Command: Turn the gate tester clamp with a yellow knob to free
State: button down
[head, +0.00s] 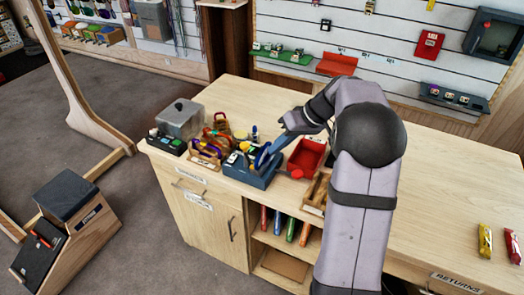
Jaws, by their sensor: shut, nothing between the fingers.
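A dark blue box-like device (262,180) sits near the front left of the wooden counter. A small yellow knob (244,146) shows at its top left, and another yellowish part lies close beside it. I take this to be the gate tester, but its clamp is too small to make out. My gripper (262,158) reaches in from the right, fingers pointing down at the top of the device, just right of the yellow knob. It is shut and holds nothing. Whether it touches the device cannot be told. The fingers hide part of the device's top.
A red tray (307,154) and a red ball-shaped knob (297,174) are close on the right. A wooden tray of colourful gear (205,152) and a grey lidded bin (180,118) stand left. The counter's right side (450,200) is mostly clear.

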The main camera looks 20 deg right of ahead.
jog(key=a, duration=0.1)
jog(key=a+f+p, duration=0.1)
jog(key=a, duration=0.1)
jog(key=a+f+p, duration=0.1)
jog(key=shift+w+a+f, duration=0.15)
jog(key=shift+a, duration=0.2)
jog(key=shift+a+f+b, duration=0.2)
jog(key=shift+a+b, duration=0.15)
jog(key=shift+b, duration=0.2)
jog(key=shift+s+a+r+b, duration=0.1)
jog(key=shift+s+a+b, duration=0.1)
jog(key=shift+a+b, duration=0.1)
